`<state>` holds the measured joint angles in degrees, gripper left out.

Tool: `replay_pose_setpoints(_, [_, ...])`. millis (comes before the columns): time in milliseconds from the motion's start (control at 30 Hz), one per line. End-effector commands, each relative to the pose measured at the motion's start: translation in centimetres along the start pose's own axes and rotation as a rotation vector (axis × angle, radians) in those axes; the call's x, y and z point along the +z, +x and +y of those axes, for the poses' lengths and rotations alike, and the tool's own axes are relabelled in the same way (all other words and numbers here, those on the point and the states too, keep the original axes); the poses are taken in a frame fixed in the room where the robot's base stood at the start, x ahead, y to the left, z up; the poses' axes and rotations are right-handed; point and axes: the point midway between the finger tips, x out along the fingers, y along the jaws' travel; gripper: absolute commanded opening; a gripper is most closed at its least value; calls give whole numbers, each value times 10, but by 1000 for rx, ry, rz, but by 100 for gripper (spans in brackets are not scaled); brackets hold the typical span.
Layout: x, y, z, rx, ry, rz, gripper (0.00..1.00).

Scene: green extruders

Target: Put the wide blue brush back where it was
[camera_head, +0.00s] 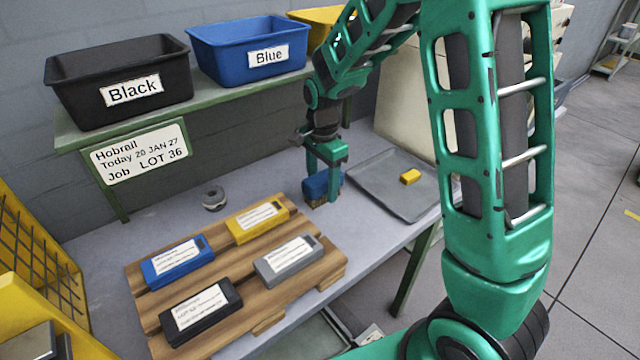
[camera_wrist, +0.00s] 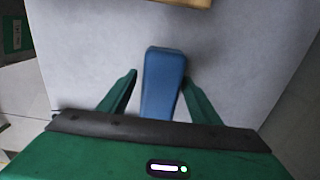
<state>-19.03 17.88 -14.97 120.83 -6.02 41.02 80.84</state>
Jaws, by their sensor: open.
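The wide blue brush (camera_head: 315,186) is at the back of the grey table, just past the far end of the wooden board. Its blue back is up and brownish bristles show below. My gripper (camera_head: 326,184) is low over it, pointing down. One finger hides part of the brush in the head view.
The wooden board (camera_head: 215,262) carries blue, yellow, grey and black labelled blocks. A grey tray (camera_head: 375,200) with a small yellow block (camera_head: 410,176) is to the right. A tape roll (camera_head: 213,198) lies at left. Black (camera_head: 120,82) and blue (camera_head: 250,50) bins stand on the shelf above.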

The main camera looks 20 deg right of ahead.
Motion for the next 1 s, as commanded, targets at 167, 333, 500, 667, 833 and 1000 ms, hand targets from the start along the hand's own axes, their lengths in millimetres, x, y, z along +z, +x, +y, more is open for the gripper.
replay_pose_setpoints(167, [0,-16,-1,-4,-1,0,57])
replay_pose_setpoints(333, [0,-48,-1,-6,-1,0,57])
replay_pose_setpoints(500, [1,-82,-1,-5,-1,0,57])
replay_pose_setpoints(667, [1,-106,-1,-4,-1,0,57])
replay_pose_setpoints(833, [1,-119,-1,-1,-2,0,57])
replay_pose_setpoints(1000, [1,-122,0,0,-2,0,57])
